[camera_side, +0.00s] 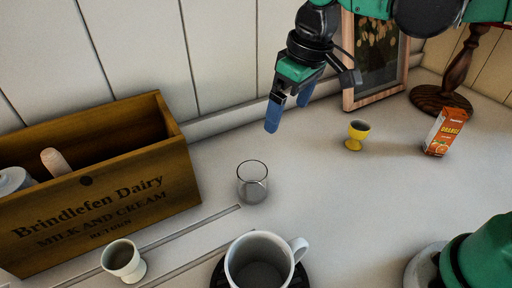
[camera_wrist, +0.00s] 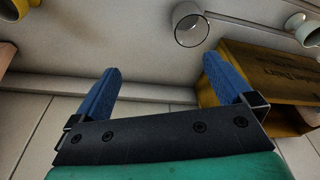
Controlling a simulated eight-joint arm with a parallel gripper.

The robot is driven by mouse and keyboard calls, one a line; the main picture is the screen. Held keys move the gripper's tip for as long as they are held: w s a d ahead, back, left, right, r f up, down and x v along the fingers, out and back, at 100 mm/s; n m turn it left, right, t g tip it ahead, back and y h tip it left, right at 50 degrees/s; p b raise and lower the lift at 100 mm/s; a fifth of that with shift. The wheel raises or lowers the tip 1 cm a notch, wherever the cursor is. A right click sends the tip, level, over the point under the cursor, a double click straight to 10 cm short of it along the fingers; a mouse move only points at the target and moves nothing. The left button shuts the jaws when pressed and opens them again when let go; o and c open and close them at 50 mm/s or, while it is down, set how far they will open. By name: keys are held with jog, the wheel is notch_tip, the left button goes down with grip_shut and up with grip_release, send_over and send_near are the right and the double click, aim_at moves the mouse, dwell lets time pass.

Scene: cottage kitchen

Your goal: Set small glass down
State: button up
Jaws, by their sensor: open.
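The small glass (camera_side: 252,182) is clear and stands upright on the pale counter, right of the wooden crate. It also shows at the top of the wrist view (camera_wrist: 190,26). My gripper (camera_side: 287,115) is above the counter, behind and above the glass, with its blue fingers pointing down. The fingers are apart with nothing between them, and they do not touch the glass. In the wrist view the open fingers (camera_wrist: 160,75) have bare counter and wall between them.
A wooden dairy crate (camera_side: 120,207) stands at left. A white egg cup (camera_side: 122,258) and a mug (camera_side: 260,262) are in front. A yellow egg cup (camera_side: 357,134), orange juice carton (camera_side: 447,131) and picture frame (camera_side: 349,98) stand at right. The counter's middle right is clear.

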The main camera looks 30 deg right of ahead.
jog(key=s+d+f+m+t, duration=0.3)
jog(key=s+d+m+t, duration=0.1)
jog(key=d, duration=0.6)
jog(key=shift+s+t+h, duration=0.4)
jog(key=shift+s+t, duration=0.2)
jog(key=shift+s, duration=0.2)
